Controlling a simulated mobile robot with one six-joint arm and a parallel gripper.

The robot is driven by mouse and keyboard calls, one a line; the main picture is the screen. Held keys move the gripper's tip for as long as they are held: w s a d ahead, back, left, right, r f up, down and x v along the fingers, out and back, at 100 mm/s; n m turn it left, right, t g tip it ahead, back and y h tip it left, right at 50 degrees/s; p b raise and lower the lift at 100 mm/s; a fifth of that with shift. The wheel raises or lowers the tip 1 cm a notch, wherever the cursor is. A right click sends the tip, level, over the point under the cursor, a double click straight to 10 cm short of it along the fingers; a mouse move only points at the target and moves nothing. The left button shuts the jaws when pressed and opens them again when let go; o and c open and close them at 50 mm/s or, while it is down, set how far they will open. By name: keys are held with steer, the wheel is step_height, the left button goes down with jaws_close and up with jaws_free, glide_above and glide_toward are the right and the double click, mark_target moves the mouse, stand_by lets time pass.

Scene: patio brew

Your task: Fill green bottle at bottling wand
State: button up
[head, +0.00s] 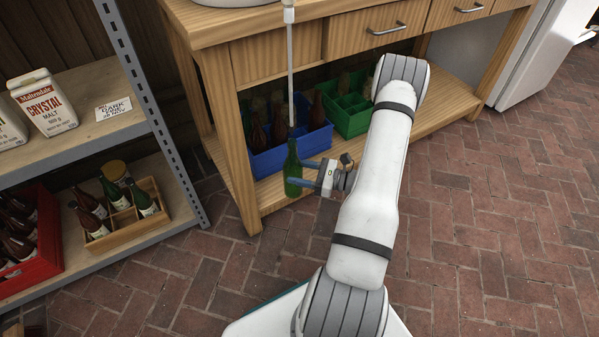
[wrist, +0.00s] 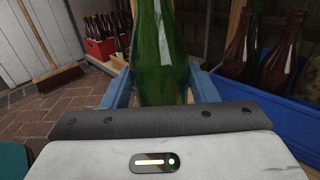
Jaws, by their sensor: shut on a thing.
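A green bottle (head: 293,172) stands upright in my gripper (head: 305,174), in front of the wooden bench. The gripper's blue fingers are shut on its body, one on each side. In the wrist view the green bottle (wrist: 160,50) fills the middle between the fingers (wrist: 160,88); its top is out of frame. The bottling wand (head: 290,70) is a thin pale tube hanging from above the bench. Its lower end meets the bottle's mouth and seems to go into the neck. The head view is too small to show the liquid level.
A blue crate (head: 262,163) of brown bottles and a green crate (head: 352,124) stand on the bench's lower shelf, close behind the bottle. A metal rack (head: 158,125) at left holds malt bags (head: 42,100), a wooden caddy (head: 125,222) and a red crate (head: 45,240). Brick floor at right is clear.

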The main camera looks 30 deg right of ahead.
mark_target(298, 158)
steer(key=shift+r+p, duration=2.05)
steer(key=shift+r, duration=0.85)
steer(key=shift+r, duration=0.1)
step_height(298, 158, up, 17)
steer(key=p, duration=1.3)
steer(key=shift+r, duration=0.2)
steer(key=shift+r+p, duration=0.6)
steer(key=shift+r, duration=0.2)
stand_by(2.0)
